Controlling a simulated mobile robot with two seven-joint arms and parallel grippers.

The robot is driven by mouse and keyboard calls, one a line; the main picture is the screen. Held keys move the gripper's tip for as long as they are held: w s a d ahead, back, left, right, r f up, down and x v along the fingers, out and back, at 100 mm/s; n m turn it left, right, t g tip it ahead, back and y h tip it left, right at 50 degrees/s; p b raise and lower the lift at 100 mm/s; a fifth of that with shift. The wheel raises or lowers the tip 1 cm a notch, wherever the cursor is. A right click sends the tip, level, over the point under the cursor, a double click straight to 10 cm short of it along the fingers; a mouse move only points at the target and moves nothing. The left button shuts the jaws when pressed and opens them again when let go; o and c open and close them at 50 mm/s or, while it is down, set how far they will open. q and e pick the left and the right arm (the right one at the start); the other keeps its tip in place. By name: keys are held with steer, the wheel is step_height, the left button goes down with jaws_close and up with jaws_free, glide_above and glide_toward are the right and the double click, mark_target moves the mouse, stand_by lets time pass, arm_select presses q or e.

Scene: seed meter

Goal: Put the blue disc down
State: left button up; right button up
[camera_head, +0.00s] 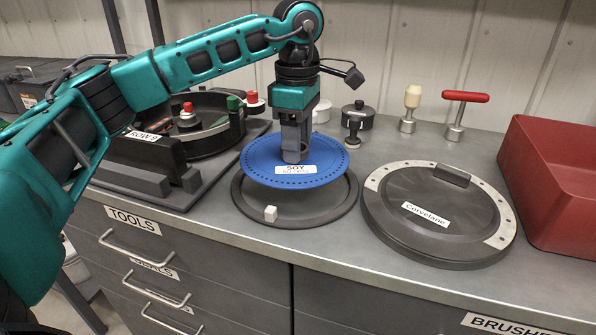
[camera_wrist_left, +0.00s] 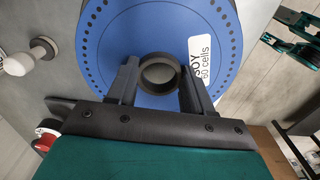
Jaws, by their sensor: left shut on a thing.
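The blue disc (camera_head: 262,157) has a ring of small holes near its edge and a white label reading "SOY". My left gripper (camera_head: 293,157) points down and is shut on the dark hub at the disc's centre. In the left wrist view the two fingers (camera_wrist_left: 158,88) stand on either side of the round hub of the disc (camera_wrist_left: 115,40). The disc appears held above a dark round ring (camera_head: 345,205) on the counter. The exact gap beneath it cannot be told. My right gripper is not in view.
A dark round lid (camera_head: 390,215) labelled "Corvelane" lies to the right, beside a red bin (camera_head: 560,185). A dark seed meter housing (camera_head: 165,150) stands left. Several small tools line the back.

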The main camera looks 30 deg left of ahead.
mark_target(297, 168)
arm_select(q)
step_height(297, 168, down, 6)
steer(key=shift+b, duration=0.4)
steer(key=shift+f, duration=0.15)
steer(key=o, duration=1)
